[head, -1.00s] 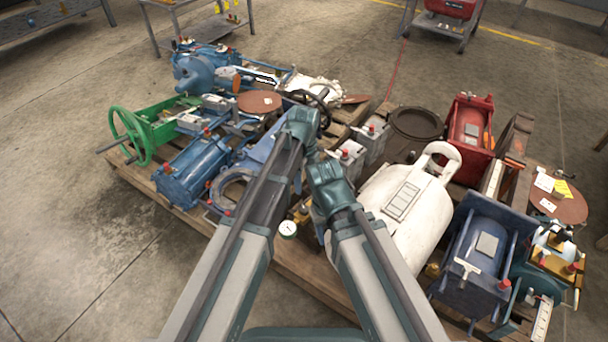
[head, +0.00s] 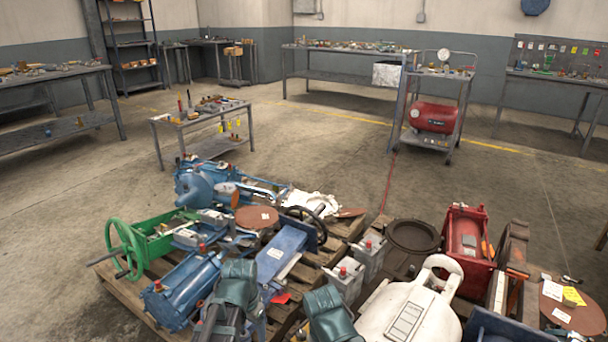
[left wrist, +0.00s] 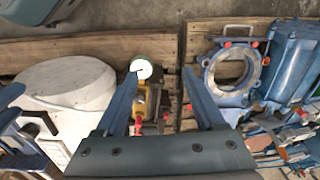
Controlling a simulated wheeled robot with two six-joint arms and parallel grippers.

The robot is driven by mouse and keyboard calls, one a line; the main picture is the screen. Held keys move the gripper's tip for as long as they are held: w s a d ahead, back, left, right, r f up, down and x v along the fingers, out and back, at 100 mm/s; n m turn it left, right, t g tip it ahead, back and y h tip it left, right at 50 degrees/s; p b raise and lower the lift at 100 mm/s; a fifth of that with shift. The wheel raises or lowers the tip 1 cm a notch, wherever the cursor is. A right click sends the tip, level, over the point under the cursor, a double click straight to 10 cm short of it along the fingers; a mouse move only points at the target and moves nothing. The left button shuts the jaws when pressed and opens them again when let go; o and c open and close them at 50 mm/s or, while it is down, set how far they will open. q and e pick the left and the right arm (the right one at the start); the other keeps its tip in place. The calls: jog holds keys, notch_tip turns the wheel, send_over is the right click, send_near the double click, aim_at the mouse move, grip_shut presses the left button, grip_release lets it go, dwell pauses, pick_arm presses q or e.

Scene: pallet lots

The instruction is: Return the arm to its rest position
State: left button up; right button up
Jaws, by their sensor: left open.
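My two arms rise from the bottom edge of the head view, where only their dark teal joints show and both grippers are out of the picture. In the left wrist view my left gripper (left wrist: 160,78) is open, its two blue-grey fingers apart with nothing gripped. Beyond the fingers is a pressure gauge (left wrist: 143,68) on a yellow fitting with a red knob, over the wooden pallet. I cannot tell how far the fingers are above it. My right gripper shows in neither view.
Loaded pallets fill the front: a green handwheel valve (head: 128,248), blue pump (head: 200,185), white tank (head: 408,312), red housing (head: 467,235) and dark ring (head: 413,235). A blue flange (left wrist: 211,83) lies right of my left gripper. Beyond are clear floor, a low table (head: 205,122) and a cart (head: 437,75).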

pick_arm(q)
jog(key=s+a+n, duration=0.3)
jog(key=s+n, duration=0.1)
jog(key=n, duration=0.1)
jog(key=s+d+m+y, duration=0.1)
jog(key=s+d+m, duration=0.3)
jog(key=d, duration=0.7)
notch_tip(320, 180, up, 36)
jog(key=s+n+p, duration=0.1)
jog(key=p, duration=3.5)
jog(key=shift+s+g, duration=0.25)
jog(key=shift+g, duration=0.15)
jog(key=shift+a, duration=0.1)
